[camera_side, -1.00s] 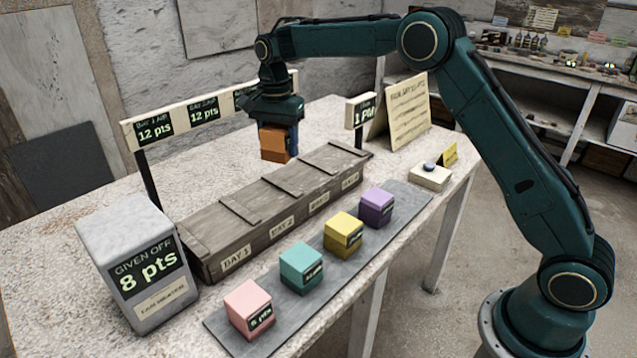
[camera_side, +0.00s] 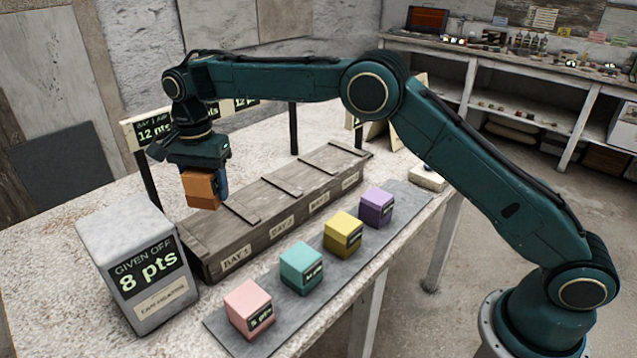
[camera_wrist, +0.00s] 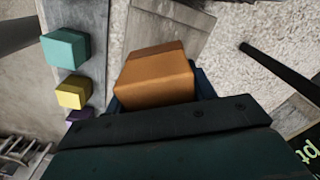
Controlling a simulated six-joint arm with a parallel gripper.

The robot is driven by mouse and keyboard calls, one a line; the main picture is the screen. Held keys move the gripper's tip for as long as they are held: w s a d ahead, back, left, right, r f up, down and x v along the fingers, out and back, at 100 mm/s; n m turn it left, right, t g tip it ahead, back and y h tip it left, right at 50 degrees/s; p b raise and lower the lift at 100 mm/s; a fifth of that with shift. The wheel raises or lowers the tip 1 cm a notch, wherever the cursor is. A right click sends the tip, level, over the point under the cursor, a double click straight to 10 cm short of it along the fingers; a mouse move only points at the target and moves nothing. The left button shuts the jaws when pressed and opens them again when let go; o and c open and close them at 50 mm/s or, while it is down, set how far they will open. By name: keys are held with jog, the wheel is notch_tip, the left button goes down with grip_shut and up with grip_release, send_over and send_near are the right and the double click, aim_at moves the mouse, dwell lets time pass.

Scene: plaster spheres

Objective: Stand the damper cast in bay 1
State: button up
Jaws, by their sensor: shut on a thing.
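My gripper (camera_side: 207,178) is shut on an orange block (camera_side: 201,190), held upright above the left, BAY 1 end of the wooden crate. The block also shows between my gripper's fingers in the wrist view (camera_wrist: 155,80). The crate (camera_side: 235,262) is long, with slats across its top and bay labels along its front; BAY 1 is at the left. Pink (camera_side: 248,306), teal (camera_side: 301,265), yellow (camera_side: 343,232) and purple (camera_side: 377,206) blocks stand on a grey strip. The pink one's label reads 5 pts; I cannot tell which block is the damper cast.
A grey box (camera_side: 130,240) reading GIVEN OFF 8 pts stands left of the crate. A sign board (camera_side: 150,133) on dark posts, reading 12 pts, stands behind the crate, partly hidden by my arm. The grey strip (camera_side: 228,340) lies in front.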

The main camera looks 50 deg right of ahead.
send_over(216, 227)
jog(key=shift+w+f, duration=0.1)
jog(key=shift+f, duration=2.65)
jog(key=shift+f, duration=0.65)
jog(key=o, duration=1.4)
jog(key=shift+c, duration=0.2)
jog(key=shift+f, duration=0.1)
jog(key=shift+r, duration=0.2)
jog(key=shift+r, duration=1.85)
